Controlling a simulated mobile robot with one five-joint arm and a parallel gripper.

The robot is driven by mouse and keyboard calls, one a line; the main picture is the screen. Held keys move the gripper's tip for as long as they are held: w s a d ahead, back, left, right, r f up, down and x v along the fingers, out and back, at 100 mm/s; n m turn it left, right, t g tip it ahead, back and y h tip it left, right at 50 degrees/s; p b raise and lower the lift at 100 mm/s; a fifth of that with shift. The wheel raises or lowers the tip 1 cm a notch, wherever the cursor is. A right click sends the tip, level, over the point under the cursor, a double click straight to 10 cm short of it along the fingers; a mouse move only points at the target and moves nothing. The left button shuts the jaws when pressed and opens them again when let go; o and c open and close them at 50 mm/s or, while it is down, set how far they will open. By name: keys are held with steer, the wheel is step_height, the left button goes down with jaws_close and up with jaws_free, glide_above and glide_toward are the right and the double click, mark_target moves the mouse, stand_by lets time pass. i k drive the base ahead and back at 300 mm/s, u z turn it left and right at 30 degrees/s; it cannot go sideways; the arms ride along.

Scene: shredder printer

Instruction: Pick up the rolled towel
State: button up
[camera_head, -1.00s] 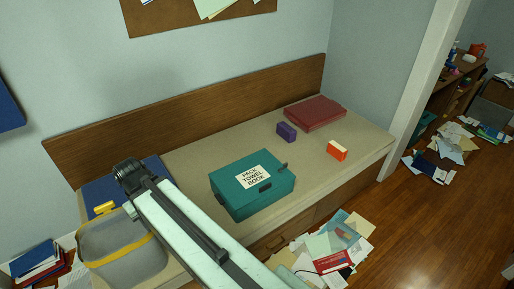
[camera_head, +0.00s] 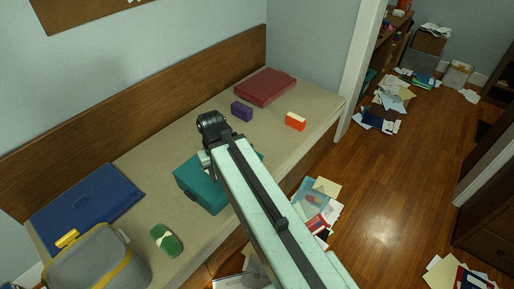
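A green roll with a pale band (camera_head: 166,240), which looks like the rolled towel, lies on the beige bench top (camera_head: 150,205). It is right of the grey bag with yellow trim and left of the teal box (camera_head: 203,190). My arm reaches in from the lower right and covers much of the teal box. The arm's dark joint shows just behind the box. I cannot make out my gripper's fingers; they are hidden behind the arm or out of frame. The green roll stands clear of the visible arm.
The grey bag (camera_head: 95,262) and a blue flat case (camera_head: 88,205) stand at the left. A purple block (camera_head: 241,111), an orange block (camera_head: 295,121) and a dark red case (camera_head: 265,87) lie at the bench's far end. Papers (camera_head: 318,205) litter the floor by the bench.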

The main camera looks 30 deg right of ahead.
mark_target(162, 237)
steer(key=z, duration=0.7)
steer(key=k, duration=2.05)
steer(key=u, duration=1.6)
steer(key=i, duration=1)
steer(key=z, duration=0.05)
